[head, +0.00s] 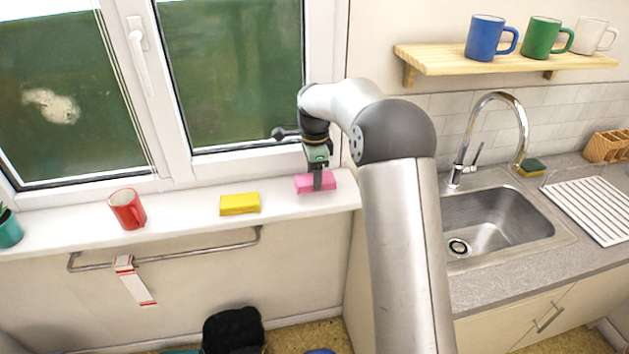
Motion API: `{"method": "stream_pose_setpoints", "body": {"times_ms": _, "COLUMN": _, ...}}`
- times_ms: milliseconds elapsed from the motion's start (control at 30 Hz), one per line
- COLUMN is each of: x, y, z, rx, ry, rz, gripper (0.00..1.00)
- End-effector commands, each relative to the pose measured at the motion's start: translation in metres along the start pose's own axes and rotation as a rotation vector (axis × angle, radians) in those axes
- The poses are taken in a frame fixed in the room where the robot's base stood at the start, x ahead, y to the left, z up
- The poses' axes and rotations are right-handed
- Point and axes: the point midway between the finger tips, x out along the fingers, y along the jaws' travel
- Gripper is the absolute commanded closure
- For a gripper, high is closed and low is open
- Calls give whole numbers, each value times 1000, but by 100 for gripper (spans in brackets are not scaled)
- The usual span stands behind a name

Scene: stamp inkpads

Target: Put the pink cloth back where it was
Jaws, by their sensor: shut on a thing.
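The pink cloth (327,181) is a small folded pink block at the right end of the white windowsill. My gripper (318,186) points down over it and is shut on it, with one dark finger in front of its near side. The cloth is at sill level; I cannot tell whether it rests on the sill or is just above it. Part of the cloth is hidden behind the finger.
A yellow cloth (240,203) and a red mug (127,209) stand on the windowsill (180,212) to the left. A rail (190,254) below holds a red-and-white towel (134,280). The sink (495,225) is right of my arm. Mugs stand on a shelf (500,62).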

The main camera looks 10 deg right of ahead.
Motion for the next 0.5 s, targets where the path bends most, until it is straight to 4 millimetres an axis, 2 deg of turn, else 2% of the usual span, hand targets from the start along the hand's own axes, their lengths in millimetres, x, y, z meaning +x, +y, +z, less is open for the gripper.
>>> {"method": "stream_pose_setpoints", "body": {"times_ms": 233, "x": 32, "y": -3, "z": -1, "rx": 1, "ry": -1, "rz": 4, "gripper": 67}}
{"method": "stream_pose_setpoints", "body": {"times_ms": 467, "x": 36, "y": -3, "z": -1, "rx": 1, "ry": 0, "rz": 0, "gripper": 67}}
{"method": "stream_pose_setpoints", "body": {"times_ms": 500, "x": 36, "y": -3, "z": -1, "rx": 1, "ry": 0, "rz": 1, "gripper": 38}}
